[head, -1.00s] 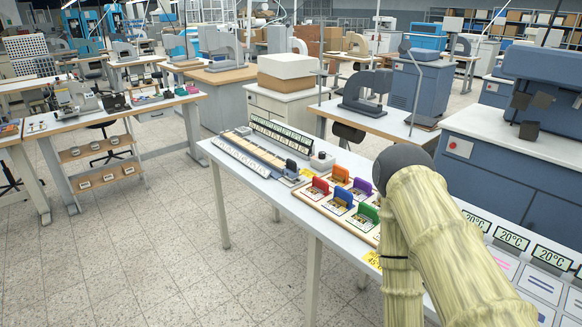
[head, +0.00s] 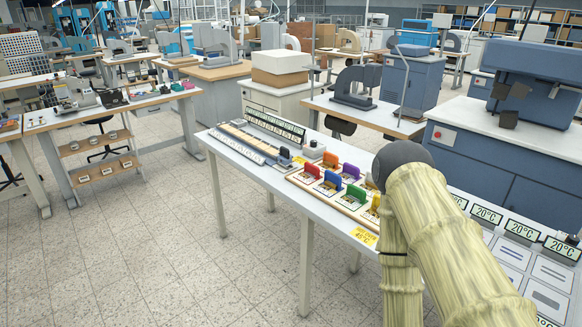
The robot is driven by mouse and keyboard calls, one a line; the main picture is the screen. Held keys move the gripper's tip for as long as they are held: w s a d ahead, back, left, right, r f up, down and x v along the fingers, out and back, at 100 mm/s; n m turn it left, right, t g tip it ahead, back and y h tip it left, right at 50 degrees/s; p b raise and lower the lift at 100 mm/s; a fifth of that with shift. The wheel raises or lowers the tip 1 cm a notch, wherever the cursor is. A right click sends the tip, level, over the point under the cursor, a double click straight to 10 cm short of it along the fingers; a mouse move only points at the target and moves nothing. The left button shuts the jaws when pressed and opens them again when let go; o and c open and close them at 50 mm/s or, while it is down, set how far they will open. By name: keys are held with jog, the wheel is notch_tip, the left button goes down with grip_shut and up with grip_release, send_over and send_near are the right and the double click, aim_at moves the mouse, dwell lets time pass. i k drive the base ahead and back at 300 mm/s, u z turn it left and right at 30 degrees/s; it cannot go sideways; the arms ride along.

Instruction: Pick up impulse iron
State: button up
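I cannot pick out an impulse iron for certain. Colored-handled pieces stand in rows on a tray (head: 298,183) on the long white table (head: 232,158): orange (head: 331,160), red (head: 312,169), purple (head: 351,172), blue (head: 333,180), green (head: 355,197) and yellow (head: 375,202). My arm, in a pale yellow sleeve, rises in front of the table's right part and hides what lies behind it. My gripper is out of view.
Strips (head: 245,141) and a row of displays (head: 275,126) lie at the table's far end. Panels reading 20°C (head: 487,214) stand right of my arm. A yellow 45°C label (head: 364,237) is on the near edge. A blue machine cabinet (head: 470,155) stands behind. The floor at left is open.

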aim_at(285, 159)
jog(key=u, duration=0.9)
jog(key=i, duration=1.05)
jog(key=z, duration=0.25)
